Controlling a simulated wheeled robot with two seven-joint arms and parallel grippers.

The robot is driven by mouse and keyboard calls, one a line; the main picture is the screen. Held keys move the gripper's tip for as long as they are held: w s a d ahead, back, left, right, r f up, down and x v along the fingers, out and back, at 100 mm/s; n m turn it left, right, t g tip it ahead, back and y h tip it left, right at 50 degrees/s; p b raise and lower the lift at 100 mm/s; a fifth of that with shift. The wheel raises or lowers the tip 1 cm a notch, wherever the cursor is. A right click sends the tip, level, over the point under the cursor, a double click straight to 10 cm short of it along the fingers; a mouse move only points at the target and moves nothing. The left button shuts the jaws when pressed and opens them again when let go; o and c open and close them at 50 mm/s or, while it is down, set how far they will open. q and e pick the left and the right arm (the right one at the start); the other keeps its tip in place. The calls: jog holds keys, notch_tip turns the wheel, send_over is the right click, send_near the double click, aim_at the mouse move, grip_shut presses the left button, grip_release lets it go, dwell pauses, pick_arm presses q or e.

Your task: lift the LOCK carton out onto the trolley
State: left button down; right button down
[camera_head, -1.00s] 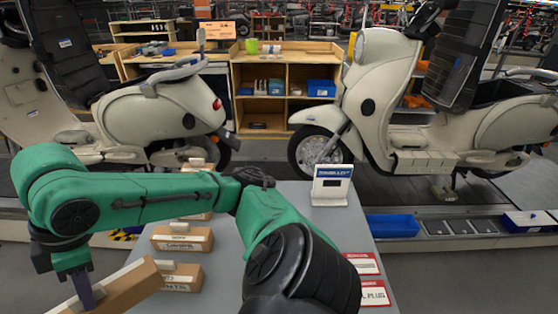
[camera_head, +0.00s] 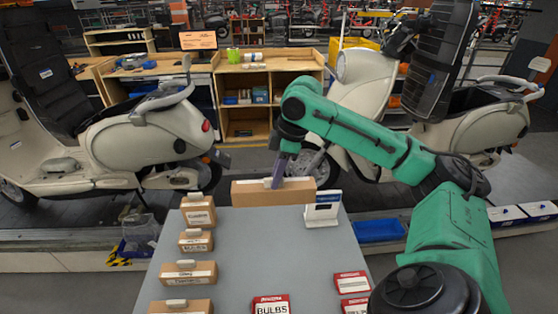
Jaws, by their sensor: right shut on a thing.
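My right gripper (camera_head: 277,182) is shut on a long brown carton (camera_head: 256,196) at the far edge of the grey table (camera_head: 252,245). The carton lies about level, with its long side across the view. I cannot read a label on it, so I cannot tell if it is the LOCK carton. I cannot tell whether it touches the table or hangs just above or beyond it. No trolley can be made out for sure. My left gripper is not in view.
Several labelled cartons stand along the table's left side, including one (camera_head: 198,213) at the back. A white sign (camera_head: 321,210) stands just right of the held carton. Red-and-white boxes (camera_head: 271,304) lie at the front. A blue bin (camera_head: 378,230) is beyond the right edge. The table's middle is clear.

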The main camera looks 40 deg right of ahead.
jog(key=shift+f, duration=0.6)
jog(key=shift+b+x, duration=0.3)
jog(key=shift+x, duration=0.75)
notch_tip(320, 180, down, 20)
jog(key=b, duration=1.5)
jog(key=shift+r, duration=0.2)
jog(key=shift+d, duration=0.15)
jog(key=shift+s+p, duration=0.1)
jog(key=shift+p, duration=0.4)
jog(key=shift+f, duration=0.1)
